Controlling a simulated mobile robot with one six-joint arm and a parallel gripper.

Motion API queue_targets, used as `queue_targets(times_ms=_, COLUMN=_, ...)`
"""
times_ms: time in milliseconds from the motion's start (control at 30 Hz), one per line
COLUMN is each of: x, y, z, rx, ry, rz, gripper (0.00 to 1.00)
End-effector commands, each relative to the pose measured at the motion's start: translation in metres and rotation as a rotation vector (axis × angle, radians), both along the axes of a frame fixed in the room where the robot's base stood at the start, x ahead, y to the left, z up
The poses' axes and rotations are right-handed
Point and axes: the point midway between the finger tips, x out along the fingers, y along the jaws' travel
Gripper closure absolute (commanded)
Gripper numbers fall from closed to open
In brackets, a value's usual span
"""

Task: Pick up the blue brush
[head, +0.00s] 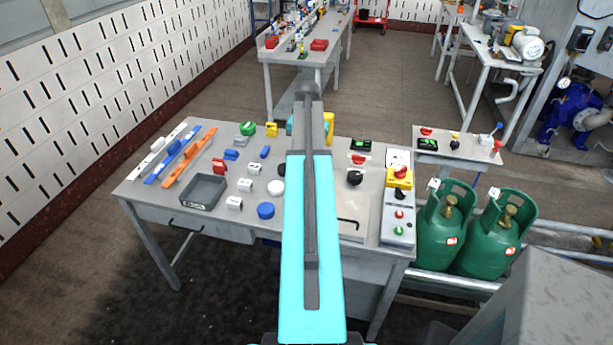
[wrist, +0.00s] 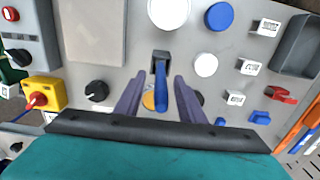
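A long, thin blue piece (head: 179,155) lies between a white and an orange one at the table's far left; it looks like the blue brush, but bristles are too small to make out. It shows partly at the wrist view's right edge (wrist: 312,138). My gripper (wrist: 160,88) is open and points down over the middle of the table, well away from that piece. A blue-handled thing with a dark end (wrist: 161,84) shows between its fingers, apparently not gripped; I cannot tell what it is. My arm hides that spot in the head view.
The long orange piece (head: 192,160) and long white piece (head: 158,150) lie close beside the blue one. A grey tray (head: 203,191), a red piece (head: 219,167) and several small blue, white and green parts stand nearby. Black knobs and a yellow switch box (wrist: 43,92) are on the other side.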

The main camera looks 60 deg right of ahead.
Motion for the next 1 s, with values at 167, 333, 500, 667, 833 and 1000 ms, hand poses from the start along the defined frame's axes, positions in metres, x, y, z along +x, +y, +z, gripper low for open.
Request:
queue_targets(times_ms=167, x=0.0, y=0.0, z=0.0, rx=0.0, ry=0.0, rz=0.0, gripper=0.93)
queue_targets(times_ms=333, x=0.0, y=0.0, z=0.0, rx=0.0, ry=0.0, rz=0.0, gripper=1.0)
queue_targets(times_ms=500, x=0.0, y=0.0, z=0.0, rx=0.0, ry=0.0, rz=0.0, gripper=1.0)
queue_targets(times_ms=667, x=0.0, y=0.0, z=0.005, rx=0.0, ry=0.0, rz=0.001, gripper=1.0)
queue_targets(times_ms=833, x=0.001, y=0.0, z=0.017, rx=0.0, ry=0.0, rz=0.001, gripper=1.0)
queue_targets(times_ms=1000, x=0.001, y=0.0, z=0.036, rx=-0.001, ry=0.0, rz=0.001, gripper=1.0)
